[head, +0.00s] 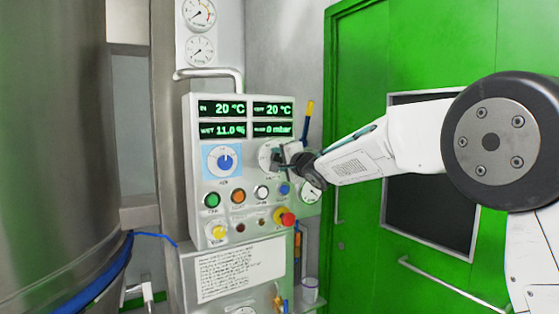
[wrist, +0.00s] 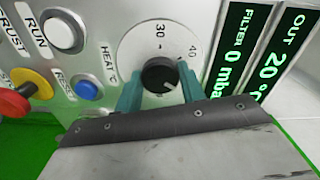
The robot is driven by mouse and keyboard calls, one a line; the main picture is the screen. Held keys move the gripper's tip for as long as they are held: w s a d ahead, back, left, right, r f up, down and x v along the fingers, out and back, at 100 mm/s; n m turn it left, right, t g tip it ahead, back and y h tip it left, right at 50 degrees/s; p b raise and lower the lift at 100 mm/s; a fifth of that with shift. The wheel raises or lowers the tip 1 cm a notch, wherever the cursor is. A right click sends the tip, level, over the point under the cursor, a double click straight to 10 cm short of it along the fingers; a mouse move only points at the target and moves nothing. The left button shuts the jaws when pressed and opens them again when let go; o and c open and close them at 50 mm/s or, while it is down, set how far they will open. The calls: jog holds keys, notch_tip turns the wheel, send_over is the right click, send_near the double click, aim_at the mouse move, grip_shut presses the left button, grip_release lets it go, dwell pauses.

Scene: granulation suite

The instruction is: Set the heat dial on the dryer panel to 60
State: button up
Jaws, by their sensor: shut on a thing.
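The heat dial is a black knob (wrist: 159,74) on a round white scale plate marked HEAT °C, with 30 and 40 readable in the wrist view. My gripper (wrist: 161,90) is shut on this knob, one teal finger on each side. A small pale mark shows on the knob's face, toward the lower right in that view. The lower part of the scale is hidden by the gripper. In the head view, my gripper (head: 285,157) covers the right part of the dial plate (head: 264,155) on the dryer panel (head: 197,145).
A blue dial (head: 225,161) sits left of the heat dial. Below are several push buttons, including a blue one (head: 284,189), and a red knob on yellow (head: 287,219). Green displays (head: 271,109) are above. A steel vessel (head: 60,150) stands left, a green door (head: 355,70) right.

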jog(key=m, duration=0.6)
jog(key=shift+f+m, duration=0.15)
jog(key=shift+m, duration=0.15)
jog(key=m, duration=0.5)
jog(key=shift+f, duration=0.1)
dwell(0.3)
jog(key=o, duration=1)
jog(key=shift+c, duration=0.2)
jog(key=v, duration=0.8)
